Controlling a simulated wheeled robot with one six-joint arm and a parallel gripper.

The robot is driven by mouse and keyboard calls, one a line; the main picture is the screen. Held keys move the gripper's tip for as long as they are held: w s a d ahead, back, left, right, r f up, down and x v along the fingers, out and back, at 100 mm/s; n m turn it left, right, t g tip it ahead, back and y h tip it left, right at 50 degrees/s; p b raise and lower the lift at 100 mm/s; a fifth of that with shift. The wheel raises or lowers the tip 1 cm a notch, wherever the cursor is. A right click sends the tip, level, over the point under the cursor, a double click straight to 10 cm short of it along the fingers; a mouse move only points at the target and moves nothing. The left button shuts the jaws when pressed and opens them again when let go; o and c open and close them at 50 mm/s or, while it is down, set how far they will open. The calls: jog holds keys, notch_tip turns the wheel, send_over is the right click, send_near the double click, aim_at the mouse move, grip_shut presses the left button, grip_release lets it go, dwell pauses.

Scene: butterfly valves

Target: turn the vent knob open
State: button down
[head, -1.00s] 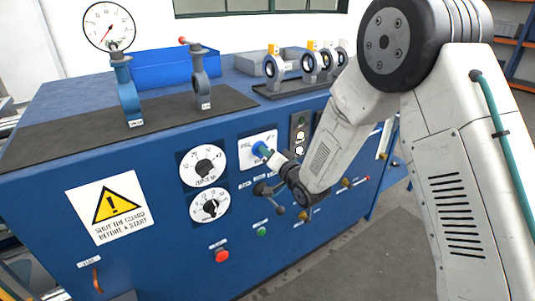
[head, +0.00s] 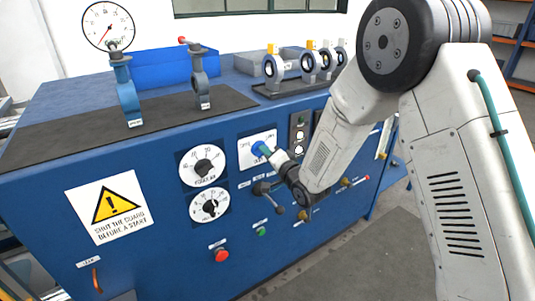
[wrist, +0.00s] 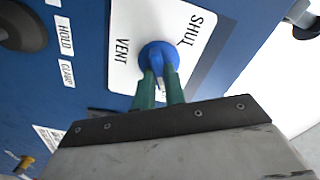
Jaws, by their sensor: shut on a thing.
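The vent knob is a round blue knob with a raised grip bar, on a white plate (wrist: 205,55) marked SHUT and VENT. In the wrist view the knob (wrist: 158,50) sits between the two words. My gripper (wrist: 159,78) has its two green fingers closed on either side of the grip bar. In the head view the knob (head: 259,148) shows at the front of the blue cabinet, with my gripper (head: 267,153) reaching it from the right. The fingers hide part of the bar, and I cannot tell which mark it points to.
Two white dials (head: 203,166) are left of the plate. A black lever (head: 268,194) juts out just below my gripper. A red button (head: 221,255) and a green button (head: 261,231) are lower down. Butterfly valves (head: 125,92) stand on the cabinet top.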

jog(key=c, duration=1.5)
grip_release()
jog(key=shift+o, duration=0.2)
jog(key=shift+d, duration=0.1)
jog(key=v, duration=0.7)
jog(key=shift+s+d, duration=0.2)
jog(key=shift+s, duration=0.1)
